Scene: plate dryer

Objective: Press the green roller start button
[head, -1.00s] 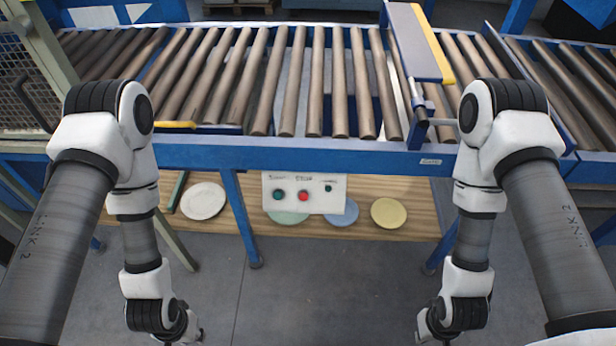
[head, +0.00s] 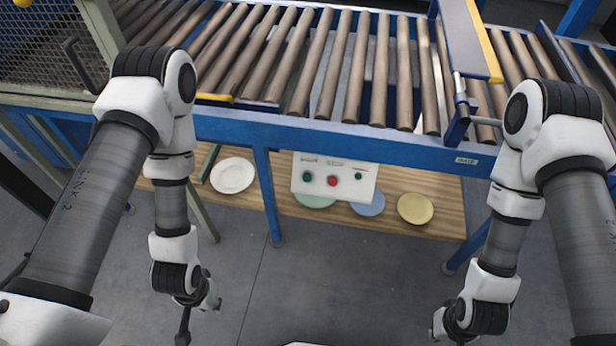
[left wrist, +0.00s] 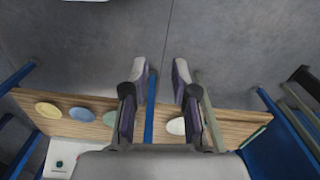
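A white control panel (head: 344,197) hangs under the front rail of the roller conveyor. It has a green button (head: 307,176) at left, a red button (head: 332,180) in the middle and a smaller green button (head: 358,176) at right. The labels above them are too small to read. My left gripper (head: 205,303) hangs low, left of the panel and apart from it. In the left wrist view its two fingers (left wrist: 160,66) are spread with nothing between them. That view shows part of the panel at bottom left. My right gripper (head: 440,326) hangs low right of the panel; its fingers are unclear.
The blue conveyor rail (head: 400,145) runs above the panel, with blue legs (head: 268,200) below. A wooden shelf (head: 450,222) under it holds a white plate (head: 232,175), a yellow plate (head: 415,208) and others. The grey floor between my arms is clear.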

